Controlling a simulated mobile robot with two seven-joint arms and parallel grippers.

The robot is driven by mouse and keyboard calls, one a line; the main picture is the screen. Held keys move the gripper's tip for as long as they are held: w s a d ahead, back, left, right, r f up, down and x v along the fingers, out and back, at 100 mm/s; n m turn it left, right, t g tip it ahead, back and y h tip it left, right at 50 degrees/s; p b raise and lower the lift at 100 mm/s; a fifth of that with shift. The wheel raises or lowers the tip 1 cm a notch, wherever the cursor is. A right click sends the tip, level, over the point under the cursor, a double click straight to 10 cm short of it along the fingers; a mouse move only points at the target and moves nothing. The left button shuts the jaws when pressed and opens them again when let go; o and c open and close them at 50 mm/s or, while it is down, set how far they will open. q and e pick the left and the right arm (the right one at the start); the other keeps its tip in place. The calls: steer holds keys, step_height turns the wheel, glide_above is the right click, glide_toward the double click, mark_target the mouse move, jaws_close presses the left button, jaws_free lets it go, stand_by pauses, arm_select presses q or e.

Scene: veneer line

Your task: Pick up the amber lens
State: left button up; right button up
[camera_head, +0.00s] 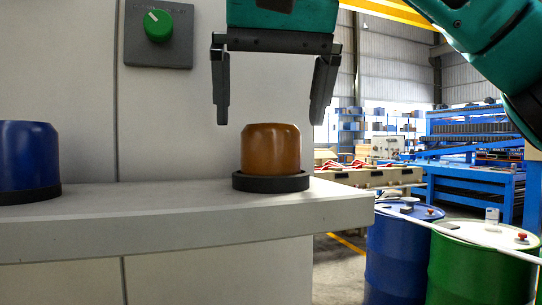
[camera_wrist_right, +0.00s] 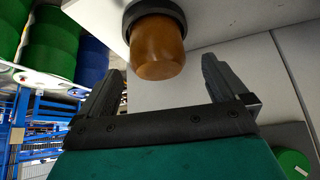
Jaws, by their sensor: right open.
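The amber lens (camera_head: 271,149) is a brown-orange rounded cylinder standing upright in a black ring (camera_head: 271,182) near the right end of a grey shelf (camera_head: 150,213). My right gripper (camera_head: 270,112) is open above the lens in the head view, with its two fingers pointing down on either side of the lens's top. Nothing is between the fingers. In the right wrist view, the amber lens (camera_wrist_right: 157,47) lies beyond the open fingertips (camera_wrist_right: 163,68), apart from them. My left gripper is not in view.
A blue lens (camera_head: 28,156) in a black ring stands at the left on the shelf. A green knob (camera_head: 158,25) on a grey plate is on the panel behind. Blue (camera_head: 400,250) and green (camera_head: 475,270) drums stand beyond the shelf's right end. The shelf between the lenses is clear.

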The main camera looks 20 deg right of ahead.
mark_target(271, 139)
steer(key=x, duration=0.5)
steer(key=shift+d, duration=0.2)
steer(key=shift+c, duration=0.5)
steer(key=c, duration=0.9)
